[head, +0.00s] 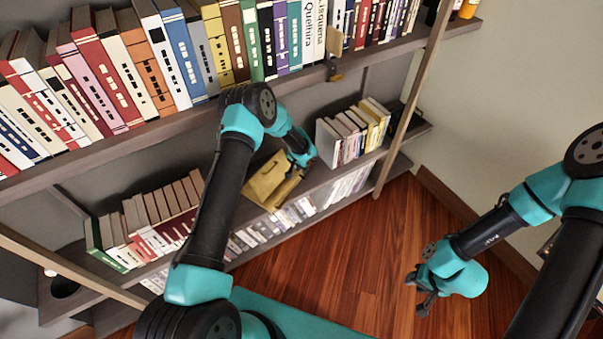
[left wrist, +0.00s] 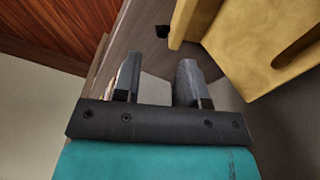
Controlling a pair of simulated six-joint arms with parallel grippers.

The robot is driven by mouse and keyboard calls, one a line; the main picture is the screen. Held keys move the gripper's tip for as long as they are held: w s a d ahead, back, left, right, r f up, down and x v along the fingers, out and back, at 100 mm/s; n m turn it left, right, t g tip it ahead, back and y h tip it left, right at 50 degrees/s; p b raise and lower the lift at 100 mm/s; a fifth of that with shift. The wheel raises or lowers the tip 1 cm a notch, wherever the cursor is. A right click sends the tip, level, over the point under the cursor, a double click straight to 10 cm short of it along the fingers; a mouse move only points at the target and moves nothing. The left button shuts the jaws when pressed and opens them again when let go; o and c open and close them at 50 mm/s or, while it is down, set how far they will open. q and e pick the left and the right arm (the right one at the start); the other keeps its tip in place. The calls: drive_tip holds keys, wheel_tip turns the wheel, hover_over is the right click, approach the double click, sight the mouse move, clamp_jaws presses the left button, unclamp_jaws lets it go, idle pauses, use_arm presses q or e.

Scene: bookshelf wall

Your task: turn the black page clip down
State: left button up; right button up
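A small dark clip-like piece (head: 334,73) sits on the front edge of the upper shelf, below a pale upright tab; I cannot be sure it is the black page clip. My left gripper (head: 298,170) is well below it, beside a yellow-tan holder on the lower shelf. In the left wrist view its two fingers (left wrist: 160,78) stand apart with nothing gripped between them. My right gripper (head: 422,291) hangs over the wooden floor, fingers apart and empty.
The yellow-tan holder (head: 268,180) is close to my left gripper and also fills the right of the left wrist view (left wrist: 262,45). Pale books (head: 350,132) stand to its right. Rows of books fill the upper shelf (head: 160,131). The wooden floor (head: 345,250) is clear.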

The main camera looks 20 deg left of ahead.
use_arm(q)
wheel_tip(320, 180, up, 10)
drive_tip(key=s, duration=0.1)
drive_tip(key=shift+a+f, duration=0.15)
drive_tip(key=shift+f, duration=0.1)
drive_tip(key=shift+s, duration=0.1)
